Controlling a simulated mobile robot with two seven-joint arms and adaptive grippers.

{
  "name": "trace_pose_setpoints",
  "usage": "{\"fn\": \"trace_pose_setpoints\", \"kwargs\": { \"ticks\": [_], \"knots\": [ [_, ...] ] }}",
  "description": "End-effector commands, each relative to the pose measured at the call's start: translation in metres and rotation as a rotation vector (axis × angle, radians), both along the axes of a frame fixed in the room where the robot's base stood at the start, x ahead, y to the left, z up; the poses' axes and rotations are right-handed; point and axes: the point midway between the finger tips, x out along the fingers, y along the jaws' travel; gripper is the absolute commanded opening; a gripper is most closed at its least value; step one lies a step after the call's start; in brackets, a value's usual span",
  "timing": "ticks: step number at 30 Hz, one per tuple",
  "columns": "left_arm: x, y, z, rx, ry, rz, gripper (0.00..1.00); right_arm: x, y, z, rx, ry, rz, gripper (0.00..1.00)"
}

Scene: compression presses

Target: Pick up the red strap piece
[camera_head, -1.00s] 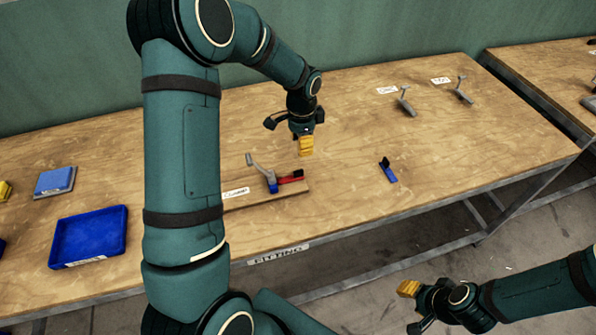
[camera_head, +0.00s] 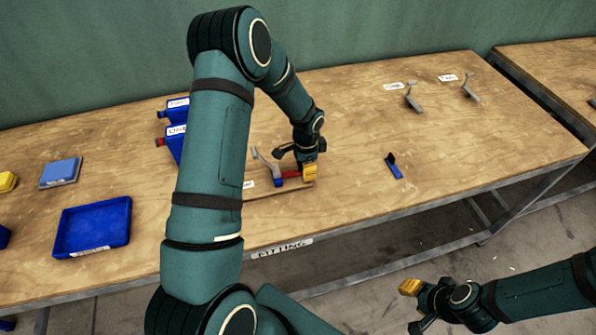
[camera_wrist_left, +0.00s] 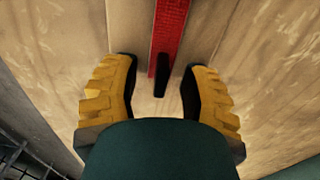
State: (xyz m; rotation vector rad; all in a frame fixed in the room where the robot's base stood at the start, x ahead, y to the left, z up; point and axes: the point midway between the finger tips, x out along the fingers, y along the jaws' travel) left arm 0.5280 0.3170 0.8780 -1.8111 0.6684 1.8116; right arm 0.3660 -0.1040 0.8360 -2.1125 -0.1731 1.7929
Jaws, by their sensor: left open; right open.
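The red strap piece (camera_head: 291,175) lies at the wooden board on the table, against a blue part and a grey lever part (camera_head: 267,164). In the left wrist view the strap (camera_wrist_left: 171,28) runs down from the top edge, and its black end (camera_wrist_left: 162,76) reaches between the fingers. My left gripper (camera_head: 309,172) is open over the strap's right end, its yellow fingertips (camera_wrist_left: 160,90) on either side with gaps to both. In the head view the fingertips hide that end. My right gripper (camera_head: 409,288) is open and empty in front of the table.
A blue and black piece (camera_head: 394,166) lies alone to the right. Grey lever parts (camera_head: 412,97) stand by labels at the back right. A blue tray (camera_head: 92,226) and blue labelled holders (camera_head: 175,140) are at the left.

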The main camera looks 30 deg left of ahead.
Motion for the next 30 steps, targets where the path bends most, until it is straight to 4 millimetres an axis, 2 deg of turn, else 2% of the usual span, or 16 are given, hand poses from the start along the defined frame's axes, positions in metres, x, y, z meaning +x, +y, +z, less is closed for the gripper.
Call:
{"fn": "trace_pose_setpoints", "kwargs": {
  "ticks": [5,6,10,23,26,30],
  "knots": [
    [0.0,0.0,0.0,0.001,-0.001,0.0,0.44,0.0,0.0,0.0,0.0,0.0,0.0,0.42],
    [0.0,0.0,0.0,0.001,-0.001,0.0,0.47,0.0,0.0,0.0,0.0,0.0,0.0,0.42],
    [0.0,0.0,0.0,0.0,0.0,0.0,0.01,0.0,0.0,0.0,0.0,0.0,0.0,0.42],
    [0.0,0.0,0.001,0.0,0.0,0.0,0.0,0.0,0.0,0.0,0.0,0.0,0.0,0.42],
    [0.001,0.0,0.009,0.0,-0.003,0.0,0.0,0.0,0.0,0.001,0.0,0.0,0.0,0.42],
    [0.001,0.0,0.033,0.0,-0.004,0.0,0.0,0.0,0.0,0.003,0.001,0.0,0.0,0.42]
  ]
}}
